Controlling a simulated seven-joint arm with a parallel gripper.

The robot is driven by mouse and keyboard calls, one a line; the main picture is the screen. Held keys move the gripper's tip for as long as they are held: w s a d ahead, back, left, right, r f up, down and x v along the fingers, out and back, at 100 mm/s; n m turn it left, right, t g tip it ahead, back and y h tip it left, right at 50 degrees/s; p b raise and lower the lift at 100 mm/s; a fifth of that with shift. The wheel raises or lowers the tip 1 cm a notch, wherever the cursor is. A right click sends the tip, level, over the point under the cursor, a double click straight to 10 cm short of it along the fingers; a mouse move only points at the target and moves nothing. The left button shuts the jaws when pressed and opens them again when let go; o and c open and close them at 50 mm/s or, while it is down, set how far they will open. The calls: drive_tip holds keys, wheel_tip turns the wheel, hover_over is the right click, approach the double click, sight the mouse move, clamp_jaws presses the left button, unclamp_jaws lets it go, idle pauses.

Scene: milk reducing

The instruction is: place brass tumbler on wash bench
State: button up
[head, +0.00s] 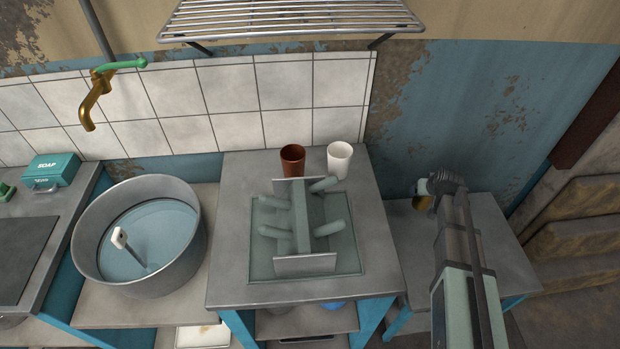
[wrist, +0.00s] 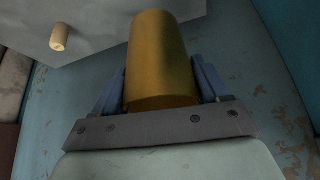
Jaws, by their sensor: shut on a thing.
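The brass tumbler (wrist: 161,62) is held between the two blue fingers of my gripper (wrist: 160,88) in the wrist view. In the head view my gripper (head: 428,188) is at the right, over the low grey bench (head: 480,240), and a little of the tumbler (head: 424,204) shows below it. Whether the tumbler touches that bench I cannot tell. Several benches stand side by side, and I cannot tell which is the wash bench. The middle bench (head: 230,225) has a sunken drying stand, and the left one (head: 95,312) bears a basin.
A brown cup (head: 292,160) and a white cup (head: 339,159) stand at the back of the middle bench. The large water basin (head: 85,250) holds a handled tool. A wire rack (head: 290,18) hangs above. A small beige peg (wrist: 60,37) shows in the wrist view.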

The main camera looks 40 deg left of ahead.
drive_tip(key=s+a+r+n, duration=0.1)
drive_tip(key=s+a+r, duration=0.45)
drive_tip(key=r, duration=0.45)
drive_tip(key=s+a+r+n+g+y, duration=0.1)
drive_tip(key=s+a+r+n, duration=0.1)
drive_tip(key=s+a+r, duration=0.45)
drive_tip(key=s+a+r+n, duration=0.1)
drive_tip(key=s+a+r, duration=0.4)
drive_tip(key=r, duration=0.7)
drive_tip(key=s+a+n+g+y, duration=0.1)
drive_tip(key=s+a+n+g, duration=0.1)
drive_tip(key=s+a, duration=2.1)
drive_tip(key=shift+w+a+f, duration=0.1)
drive_tip(key=shift+w+f, duration=0.1)
drive_tip(key=shift+f, duration=1.5)
drive_tip(key=shift+w+a+f, duration=0.1)
drive_tip(key=shift+w+f, duration=0.15)
drive_tip(key=shift+f, duration=1.45)
drive_tip(key=shift+w+a+f, duration=0.1)
drive_tip(key=shift+w+f, duration=0.1)
drive_tip(key=shift+f, duration=1.5)
drive_tip(key=shift+f, duration=0.1)
drive_tip(key=o, duration=1.1)
